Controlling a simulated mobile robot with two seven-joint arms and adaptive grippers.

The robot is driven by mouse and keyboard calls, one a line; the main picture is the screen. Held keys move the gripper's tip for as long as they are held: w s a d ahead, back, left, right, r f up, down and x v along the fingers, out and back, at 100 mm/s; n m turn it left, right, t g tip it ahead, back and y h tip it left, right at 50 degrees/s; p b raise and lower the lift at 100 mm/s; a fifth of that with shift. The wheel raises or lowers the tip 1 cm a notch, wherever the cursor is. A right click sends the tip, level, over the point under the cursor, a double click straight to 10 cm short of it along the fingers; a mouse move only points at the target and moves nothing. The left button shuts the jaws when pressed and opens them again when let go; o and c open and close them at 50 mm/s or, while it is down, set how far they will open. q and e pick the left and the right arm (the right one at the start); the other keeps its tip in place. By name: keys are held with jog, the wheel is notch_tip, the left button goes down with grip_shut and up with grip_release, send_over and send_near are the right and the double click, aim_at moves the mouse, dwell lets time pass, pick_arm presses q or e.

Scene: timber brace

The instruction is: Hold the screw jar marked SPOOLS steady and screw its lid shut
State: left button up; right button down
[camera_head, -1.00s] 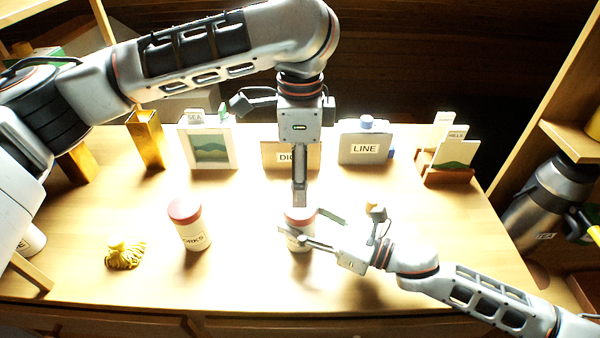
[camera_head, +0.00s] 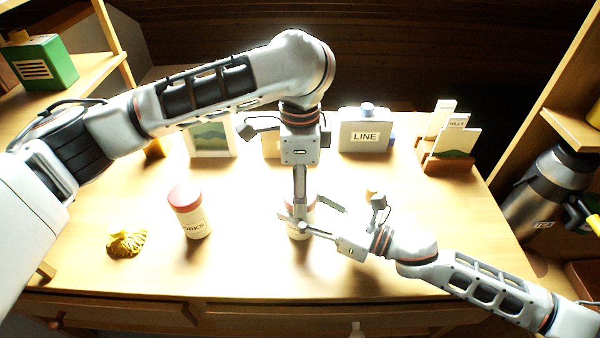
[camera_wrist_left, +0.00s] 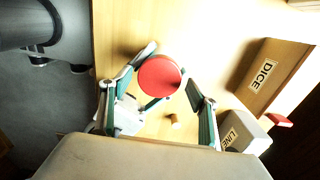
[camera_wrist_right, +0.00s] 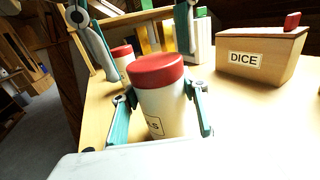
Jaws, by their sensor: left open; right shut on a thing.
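The screw jar (camera_head: 299,233) is a cream cylinder with a red lid (camera_wrist_left: 160,76), standing upright on the table. Only the end of its label shows in the right wrist view (camera_wrist_right: 153,126). The lid sits on top of the jar; how tight it is I cannot tell. My right gripper (camera_head: 308,219) is shut on the jar's body from the right, one finger on each side (camera_wrist_right: 160,112). My left gripper (camera_head: 300,200) points straight down over the jar, open, its fingers on either side of the lid (camera_wrist_left: 159,86) with gaps. It partly hides the lid in the head view.
Another red-lidded jar (camera_head: 189,214), its label ending in ORKS, stands to the left, beside a yellow tassel-like thing (camera_head: 126,241). A small tan piece (camera_wrist_left: 175,121) lies near the jar.

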pick_arm(q)
jog(key=shift+f, duration=0.55)
jog(key=c, duration=1.1)
jog(key=m, duration=0.5)
jog(key=o, duration=1.2)
